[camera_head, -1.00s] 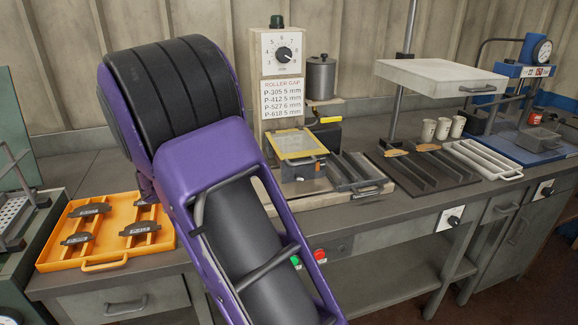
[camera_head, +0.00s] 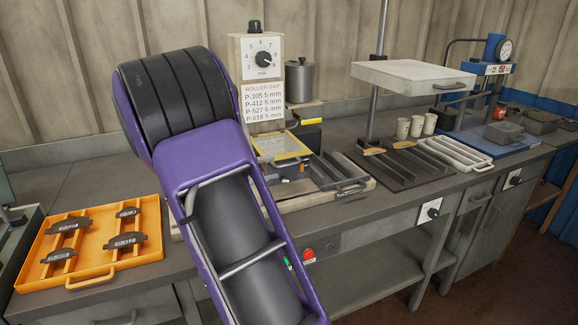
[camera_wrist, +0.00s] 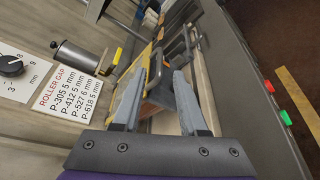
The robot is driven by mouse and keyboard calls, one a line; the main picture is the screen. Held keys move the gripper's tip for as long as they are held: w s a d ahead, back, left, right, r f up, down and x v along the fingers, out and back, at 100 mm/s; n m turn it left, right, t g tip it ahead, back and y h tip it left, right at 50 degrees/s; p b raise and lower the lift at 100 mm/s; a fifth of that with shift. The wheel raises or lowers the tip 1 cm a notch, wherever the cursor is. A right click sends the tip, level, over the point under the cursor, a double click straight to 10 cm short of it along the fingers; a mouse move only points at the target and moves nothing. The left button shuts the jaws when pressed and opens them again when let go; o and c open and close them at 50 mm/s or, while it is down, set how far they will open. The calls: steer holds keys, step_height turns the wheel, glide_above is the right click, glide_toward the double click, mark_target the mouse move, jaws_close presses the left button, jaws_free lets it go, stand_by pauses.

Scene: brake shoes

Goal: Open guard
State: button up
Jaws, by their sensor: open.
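The guard (camera_head: 284,146) is a yellow-framed clear panel on the roller machine under the gap dial, and it looks lowered. Its yellow edge (camera_wrist: 146,58) also shows in the wrist view, just beyond my fingers. My gripper (camera_wrist: 160,85) is open, with its two grey fingers apart and pointing at the machine's front. An orange and dark part of the machine shows between and behind the fingers. I cannot tell whether a finger touches the guard. In the head view my purple arm hides the gripper and the machine's left side.
An orange tray (camera_head: 88,278) with several brake shoes lies at the left. The dial post (camera_head: 262,75) and a metal pot (camera_head: 299,82) stand behind the machine. A dark slotted tray (camera_head: 410,170) and white cups lie to the right. A red button (camera_head: 308,254) is on the bench front.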

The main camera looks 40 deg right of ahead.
mark_target(286, 165)
steer(key=x, duration=0.8)
steer(key=shift+c, duration=0.3)
jaws_close()
stand_by(1.0)
